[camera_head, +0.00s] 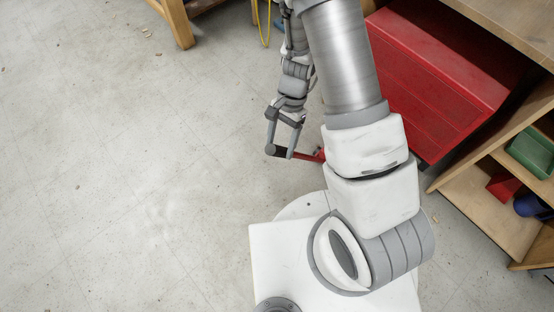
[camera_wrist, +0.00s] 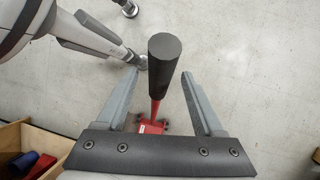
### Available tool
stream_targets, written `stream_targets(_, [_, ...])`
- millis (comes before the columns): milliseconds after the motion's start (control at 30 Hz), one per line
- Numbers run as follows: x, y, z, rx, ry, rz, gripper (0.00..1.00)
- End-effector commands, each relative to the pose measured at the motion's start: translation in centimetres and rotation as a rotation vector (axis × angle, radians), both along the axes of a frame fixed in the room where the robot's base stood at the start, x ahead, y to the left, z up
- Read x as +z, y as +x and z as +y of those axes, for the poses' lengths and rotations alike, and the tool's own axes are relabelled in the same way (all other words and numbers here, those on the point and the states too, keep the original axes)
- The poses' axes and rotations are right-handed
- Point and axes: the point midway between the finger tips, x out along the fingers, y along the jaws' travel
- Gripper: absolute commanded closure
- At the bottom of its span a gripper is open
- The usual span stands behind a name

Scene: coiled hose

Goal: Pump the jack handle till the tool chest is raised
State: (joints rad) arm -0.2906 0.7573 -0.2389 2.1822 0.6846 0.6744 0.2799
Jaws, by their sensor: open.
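The red tool chest (camera_head: 440,85) stands at the upper right of the head view, partly hidden by my arm. The jack handle is red with a black grip (camera_head: 274,150) and sticks out to the left from behind my arm. In the wrist view the black grip (camera_wrist: 165,60) points up toward the camera, and the red jack (camera_wrist: 152,127) lies below it near the floor. My gripper (camera_head: 281,152) is open, with one finger on each side of the handle. In the wrist view my gripper (camera_wrist: 158,76) shows gaps between the grip and both fingers.
A wooden bench with shelves (camera_head: 460,195) stands at the right, holding a green bin (camera_head: 532,152), a red bin (camera_head: 505,187) and a blue item (camera_head: 530,205). A wooden leg (camera_head: 178,22) and a yellow hose (camera_head: 262,25) are at the top. The floor at left is clear.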

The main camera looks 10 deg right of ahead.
Motion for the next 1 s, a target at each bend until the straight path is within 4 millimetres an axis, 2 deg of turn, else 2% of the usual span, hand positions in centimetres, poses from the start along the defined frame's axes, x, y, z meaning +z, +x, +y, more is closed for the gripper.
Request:
stream_targets(33, [-1.4,-0.5,0.2,0.002,0.0,0.005,0.31])
stream_targets(100, [-2.6,-0.9,0.5,0.001,0.0,0.005,0.31])
stream_targets(300, [-4.7,-1.7,1.1,0.001,0.0,0.001,0.31])
stream_targets(700, [-5.3,-1.9,1.2,0.001,0.001,0.0,0.31])
stream_targets(767, [-5.3,-1.9,1.2,0.001,0.001,0.0,0.4])
stream_targets(1000, [-5.3,-1.9,1.2,0.001,0.001,0.0,0.83])
